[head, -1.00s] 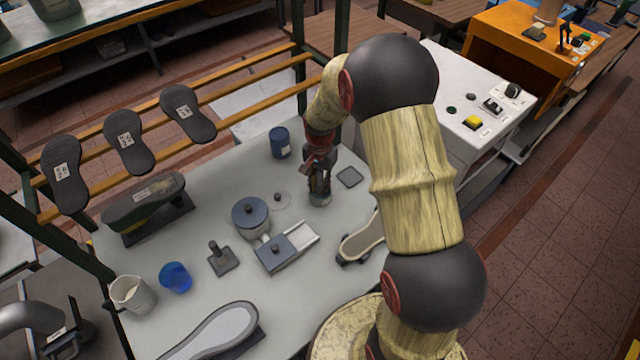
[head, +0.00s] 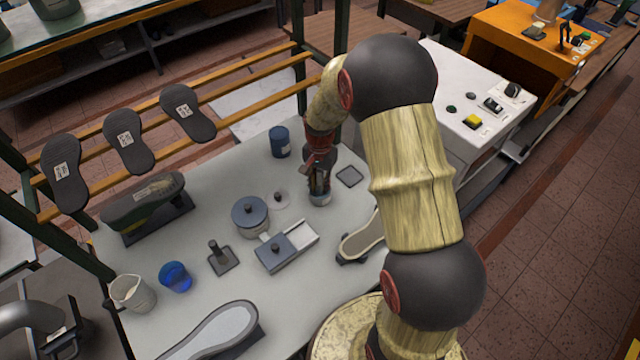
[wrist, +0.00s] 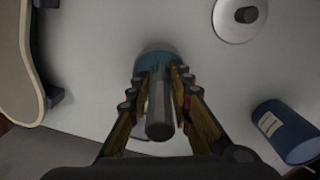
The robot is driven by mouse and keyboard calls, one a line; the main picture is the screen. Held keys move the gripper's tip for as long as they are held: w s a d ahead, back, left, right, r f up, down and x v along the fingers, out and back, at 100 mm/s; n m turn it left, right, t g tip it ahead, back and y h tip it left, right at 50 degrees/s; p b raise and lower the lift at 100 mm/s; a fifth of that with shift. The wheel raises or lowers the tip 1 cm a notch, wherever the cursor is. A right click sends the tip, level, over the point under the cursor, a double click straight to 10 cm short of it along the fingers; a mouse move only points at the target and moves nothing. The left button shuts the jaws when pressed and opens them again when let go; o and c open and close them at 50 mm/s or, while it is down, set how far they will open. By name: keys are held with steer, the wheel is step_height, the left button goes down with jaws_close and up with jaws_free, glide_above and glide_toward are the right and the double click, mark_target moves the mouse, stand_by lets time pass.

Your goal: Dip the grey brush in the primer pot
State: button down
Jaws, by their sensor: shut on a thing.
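My gripper (head: 319,180) points down over the right part of the grey-white table. In the wrist view my gripper (wrist: 157,82) is shut on the grey brush (wrist: 159,108), whose grey handle stands between the fingers.
A pale knobbed disc (head: 281,198) lies left of the pot. A blue can (head: 280,142) stands behind it, and a dark square pad (head: 349,176) lies to its right. A lidded grey pot (head: 249,214), a grey box (head: 285,250) and a shoe last (head: 360,238) are nearby.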

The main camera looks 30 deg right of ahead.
mark_target(320, 171)
steer(key=shift+f, duration=0.1)
stand_by(0.3)
steer(key=shift+r+p, duration=2.35)
steer(key=shift+r, duration=1.2)
